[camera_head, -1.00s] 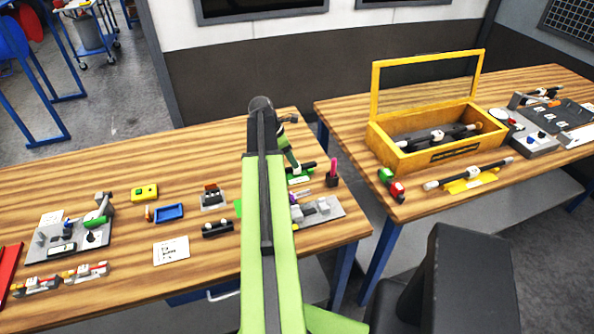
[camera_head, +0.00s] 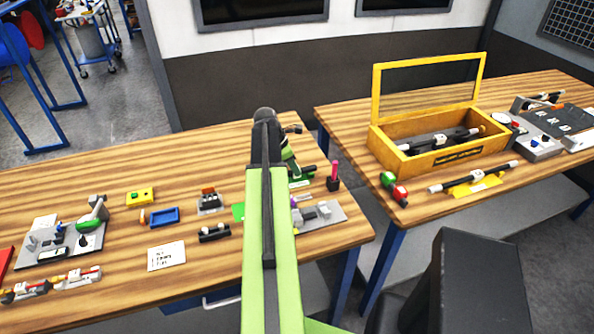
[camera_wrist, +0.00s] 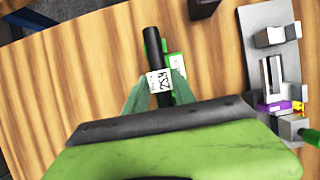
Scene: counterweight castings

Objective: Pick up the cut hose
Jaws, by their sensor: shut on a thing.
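The cut hose (camera_wrist: 154,48) shows in the wrist view as a short black tube with a white printed label. My gripper (camera_wrist: 158,86) has its green fingers closed on either side of the label, and the hose's lower end lies between them. A green piece lies beside and partly behind the hose, over the wood table. In the head view, my gripper (camera_head: 292,166) is partly hidden by my arm, and the dark hose (camera_head: 308,170) shows just right of it. I cannot tell whether the hose touches the table.
A grey plate (camera_wrist: 272,38) with metal and purple parts lies to the right in the wrist view. A pink-topped black holder (camera_head: 333,182) stands near the table edge. A yellow open-lidded case (camera_head: 440,152) sits on the other table, across a gap. Bare wood lies at the back left.

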